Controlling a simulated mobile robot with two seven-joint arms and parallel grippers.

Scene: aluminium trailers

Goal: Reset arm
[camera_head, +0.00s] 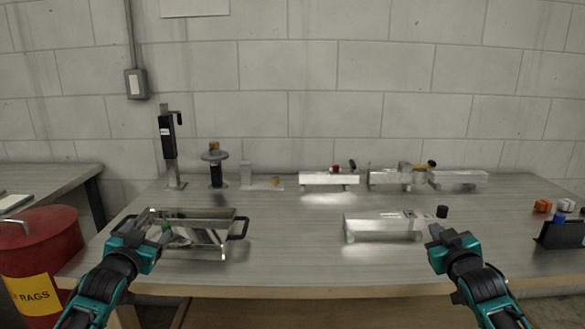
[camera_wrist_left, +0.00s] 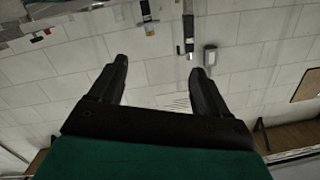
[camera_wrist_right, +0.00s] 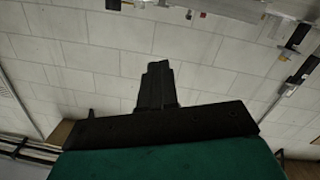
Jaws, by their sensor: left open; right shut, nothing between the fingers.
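My left gripper (camera_head: 143,222) is raised at the front left of the table, in front of the left end of a shiny metal tray. In the left wrist view its two fingers (camera_wrist_left: 165,75) are spread apart with nothing between them. My right gripper (camera_head: 438,232) is raised at the front right, beside the right end of a silver trailer block. In the right wrist view its fingers (camera_wrist_right: 157,70) are pressed together with nothing held. Both wrist views face the block wall with the table at the top edge.
The metal tray (camera_head: 195,214) with black handles and the aluminium trailer (camera_head: 380,226) stand on the table (camera_head: 290,262). More trailers (camera_head: 328,178), a black upright jack (camera_head: 169,150) and a round-topped stand (camera_head: 215,165) line the back. A red rags bin (camera_head: 40,250) is at left. The table's middle is clear.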

